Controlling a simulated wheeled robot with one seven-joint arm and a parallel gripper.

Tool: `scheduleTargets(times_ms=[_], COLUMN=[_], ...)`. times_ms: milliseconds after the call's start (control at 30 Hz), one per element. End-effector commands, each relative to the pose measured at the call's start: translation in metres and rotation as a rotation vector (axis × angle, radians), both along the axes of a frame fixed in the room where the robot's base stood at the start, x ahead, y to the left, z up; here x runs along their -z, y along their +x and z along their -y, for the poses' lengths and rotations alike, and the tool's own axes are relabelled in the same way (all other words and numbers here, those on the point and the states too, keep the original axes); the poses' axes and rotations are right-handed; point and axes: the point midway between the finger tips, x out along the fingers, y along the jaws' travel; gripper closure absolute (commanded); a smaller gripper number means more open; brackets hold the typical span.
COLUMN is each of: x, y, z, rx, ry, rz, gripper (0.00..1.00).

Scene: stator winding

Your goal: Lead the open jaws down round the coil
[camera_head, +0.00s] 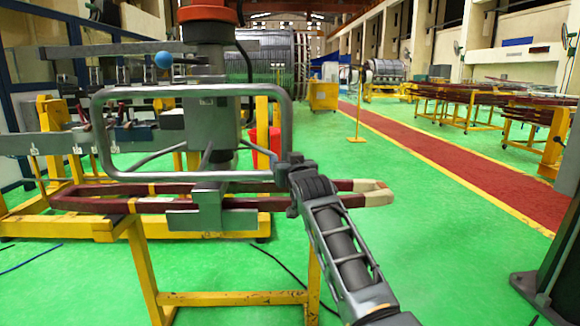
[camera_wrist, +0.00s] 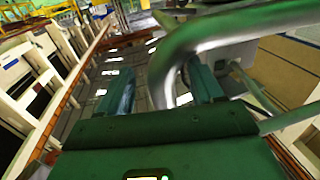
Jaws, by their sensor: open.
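The coil (camera_head: 100,201), a long dark red loop with a beige right end (camera_head: 375,192), lies level on a yellow stand. A grey hanging tool (camera_head: 212,130) with a rounded tubular handle frame (camera_head: 190,91) is over its middle. The tool's grey lower jaws (camera_head: 208,210) are at the coil's height and hide part of it; I cannot tell whether they are fully round it. My gripper (camera_head: 289,176) is at the frame's lower right corner. In the wrist view my gripper (camera_wrist: 162,84) has its fingers apart, with the handle tube (camera_wrist: 240,30) bending down between them; contact is unclear.
The yellow stand (camera_head: 143,265) is below the coil, with a yellow rack (camera_head: 60,224) behind it at left.

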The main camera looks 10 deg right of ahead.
Motion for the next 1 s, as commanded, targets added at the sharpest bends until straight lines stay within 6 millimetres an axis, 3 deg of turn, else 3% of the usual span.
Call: scheduleTargets(times_ms=[433, 700, 867, 1000], x=[0.000, 0.004, 0.039, 0.089], y=[-0.055, -0.075, -0.100, -0.145], z=[0.007, 0.010, 0.018, 0.032], rx=[0.000, 0.000, 0.003, 0.008], ry=[0.000, 0.000, -0.002, -0.002], rz=[0.001, -0.001, -0.020, -0.042], gripper=[0.34, 0.34, 0.34, 0.34])
